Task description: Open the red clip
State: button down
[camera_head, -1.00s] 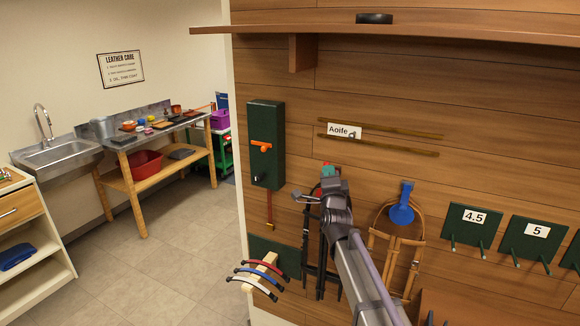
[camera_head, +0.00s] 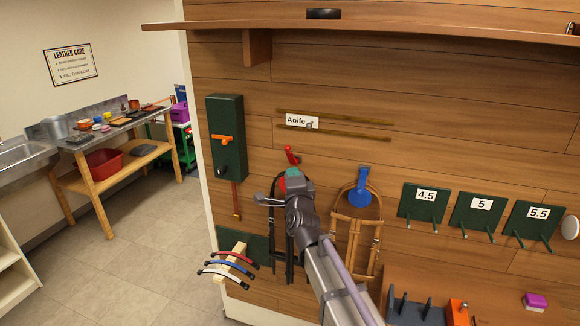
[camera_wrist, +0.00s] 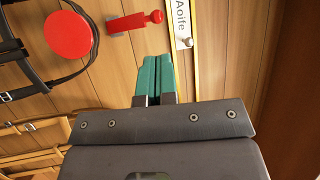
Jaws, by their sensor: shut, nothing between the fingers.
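The red clip is on the wood wall; its red lever (camera_head: 291,155) shows just above my gripper in the head view. In the wrist view the lever (camera_wrist: 135,22), with a round knob, points up the wall, away from a red disc (camera_wrist: 68,35). Black straps hang around the disc. The lever lies apart from the disc's face. My gripper (camera_head: 292,175) has teal fingers, shut and empty, in front of the wall just below the lever. In the wrist view the fingertips (camera_wrist: 158,58) are apart from the lever.
A blue clip (camera_head: 359,195) holds a tan bridle to the right. A green box (camera_head: 227,138) with an orange handle is on the left. A label (camera_head: 301,121) reading Aoife sits above. Green numbered plates (camera_head: 424,202) are at right; a shelf (camera_head: 400,32) runs overhead.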

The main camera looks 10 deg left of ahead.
jog(key=v, duration=0.4)
